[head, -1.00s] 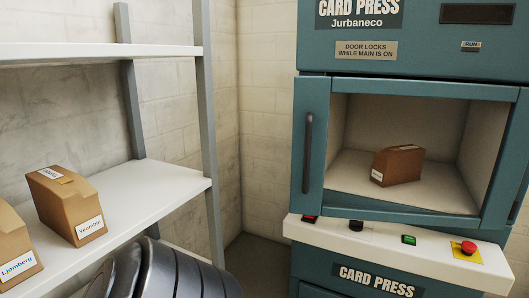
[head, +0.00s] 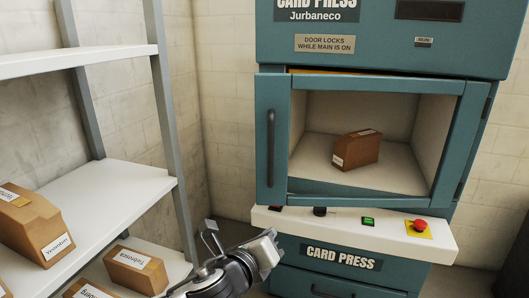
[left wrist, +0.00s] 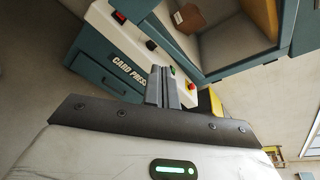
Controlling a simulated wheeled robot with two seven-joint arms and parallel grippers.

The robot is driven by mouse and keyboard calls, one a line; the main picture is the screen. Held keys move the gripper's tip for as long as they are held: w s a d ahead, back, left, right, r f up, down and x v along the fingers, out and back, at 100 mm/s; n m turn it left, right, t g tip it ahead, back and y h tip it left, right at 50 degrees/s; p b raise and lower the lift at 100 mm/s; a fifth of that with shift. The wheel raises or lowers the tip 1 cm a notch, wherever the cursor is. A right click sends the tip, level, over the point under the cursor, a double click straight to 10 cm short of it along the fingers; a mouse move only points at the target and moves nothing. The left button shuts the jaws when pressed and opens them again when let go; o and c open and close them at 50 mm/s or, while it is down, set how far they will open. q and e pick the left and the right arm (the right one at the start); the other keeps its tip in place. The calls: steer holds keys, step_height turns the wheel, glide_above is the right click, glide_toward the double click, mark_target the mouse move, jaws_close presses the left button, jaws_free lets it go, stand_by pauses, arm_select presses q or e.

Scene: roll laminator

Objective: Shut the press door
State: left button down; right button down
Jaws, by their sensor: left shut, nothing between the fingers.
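The press door (head: 271,182) is a teal frame with a see-through middle and a dark vertical handle (head: 271,146) on its left side. Its hinges are at the right. A thin dark and orange gap shows along its top edge, so it looks slightly ajar. My left gripper (head: 266,249) is shut and empty, below and apart from the door, in front of the press's lower front. In the left wrist view its fingers (left wrist: 164,86) are together, with the door's lower part (left wrist: 195,70) beyond. My right gripper is not in view.
A brown box (head: 357,149) sits inside the press chamber. A white control ledge (head: 385,232) with a red button (head: 420,225) and a green switch (head: 368,221) juts out below the door. White shelves (head: 105,205) with several brown boxes stand at the left.

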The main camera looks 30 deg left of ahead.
arm_select(q)
steer(key=w+a+r+m+t+y+p, duration=0.1)
steer(key=a+r+m+y, duration=0.15)
steer(key=r, duration=0.25)
steer(key=w+a+r+m+t+y, duration=0.1)
steer(key=w+a+r+m, duration=0.15)
steer(key=r, duration=0.25)
glide_toward(270, 147)
steer(key=shift+m, duration=0.3)
steer(key=x, duration=0.6)
steer(key=shift+w+a, duration=0.15)
steer(key=shift+w, duration=0.25)
